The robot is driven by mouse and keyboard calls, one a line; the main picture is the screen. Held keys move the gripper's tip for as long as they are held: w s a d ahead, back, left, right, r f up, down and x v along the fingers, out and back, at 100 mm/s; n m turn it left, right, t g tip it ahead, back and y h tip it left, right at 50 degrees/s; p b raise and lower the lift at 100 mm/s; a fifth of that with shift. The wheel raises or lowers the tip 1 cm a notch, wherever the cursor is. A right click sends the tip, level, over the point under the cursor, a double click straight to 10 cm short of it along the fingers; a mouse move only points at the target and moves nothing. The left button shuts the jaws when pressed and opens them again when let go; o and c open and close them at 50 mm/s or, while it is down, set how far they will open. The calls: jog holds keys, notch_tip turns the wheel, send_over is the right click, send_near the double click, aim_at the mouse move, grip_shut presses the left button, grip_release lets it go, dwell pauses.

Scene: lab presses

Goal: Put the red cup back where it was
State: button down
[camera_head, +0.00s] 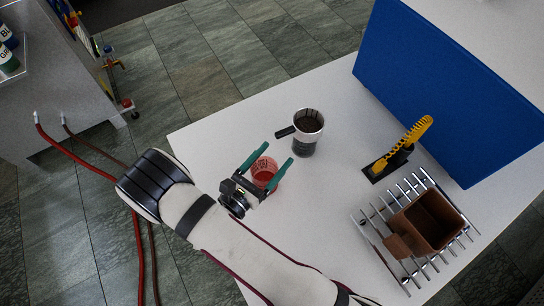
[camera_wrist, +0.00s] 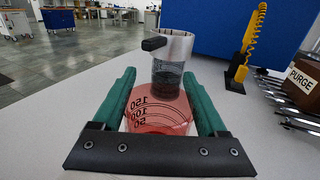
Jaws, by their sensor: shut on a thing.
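The red cup (camera_head: 264,171) is a translucent red beaker with dark volume marks. It sits between the green fingers of my gripper (camera_head: 270,156), near the left part of the white table. In the wrist view the red cup (camera_wrist: 157,115) fills the space between the two fingers (camera_wrist: 160,95), which are closed against its sides. The cup looks upright. I cannot tell whether its base touches the table.
A clear beaker with a black handle and dark contents (camera_head: 308,130) stands just beyond the cup. A yellow coil on a black stand (camera_head: 405,145), a metal rack (camera_head: 385,246) and a brown container (camera_head: 432,220) are at right. A blue panel (camera_head: 440,85) bounds the back.

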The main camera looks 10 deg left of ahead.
grip_release()
